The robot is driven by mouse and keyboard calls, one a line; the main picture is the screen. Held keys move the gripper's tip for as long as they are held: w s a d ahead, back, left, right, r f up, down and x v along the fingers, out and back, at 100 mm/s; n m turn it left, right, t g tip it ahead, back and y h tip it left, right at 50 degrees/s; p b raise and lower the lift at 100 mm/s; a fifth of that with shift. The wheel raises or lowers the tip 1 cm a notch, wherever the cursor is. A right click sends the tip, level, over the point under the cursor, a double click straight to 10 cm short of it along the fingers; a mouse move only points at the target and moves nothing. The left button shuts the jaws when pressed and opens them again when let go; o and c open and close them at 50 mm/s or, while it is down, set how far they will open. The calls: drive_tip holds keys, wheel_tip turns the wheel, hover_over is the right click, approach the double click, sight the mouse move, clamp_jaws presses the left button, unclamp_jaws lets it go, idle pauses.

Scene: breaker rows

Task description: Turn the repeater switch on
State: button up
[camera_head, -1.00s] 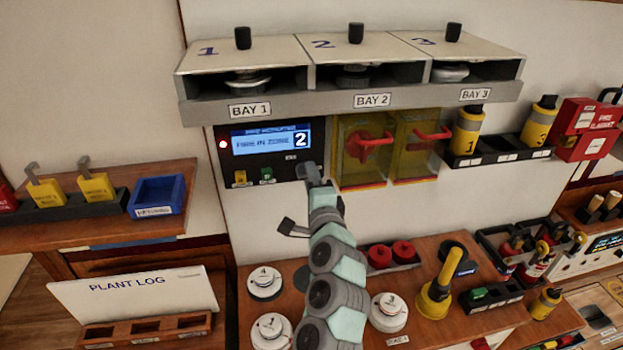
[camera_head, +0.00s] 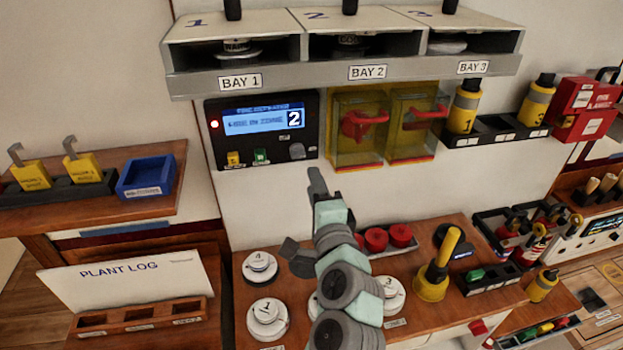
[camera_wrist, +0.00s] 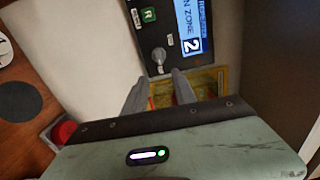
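The repeater panel (camera_head: 212,157) is a black box on the wall under Bay 1, with a lit blue screen showing a zone 2 message and a red light. Its grey switch knob (camera_head: 297,150) is at the lower right of its face. The knob also shows in the wrist view (camera_wrist: 158,56), just beyond the fingertips. My gripper (camera_head: 317,182) is below and right of the knob in the head view. In the wrist view my gripper (camera_wrist: 159,79) is open, with an empty gap between its fingers, apart from the knob. The knob's exact pointer direction is unclear.
Yellow transparent covers over red handles (camera_head: 361,125) are right of the panel. The bay shelf (camera_head: 340,82) juts out above. Below, the wooden bench (camera_head: 245,290) holds white detectors, red buttons (camera_head: 376,239) and a yellow plunger-shaped tool (camera_head: 434,278). The wall under the panel is bare.

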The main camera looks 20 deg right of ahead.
drive_tip(key=shift+s+a, duration=0.1)
drive_tip(key=shift+s, duration=0.55)
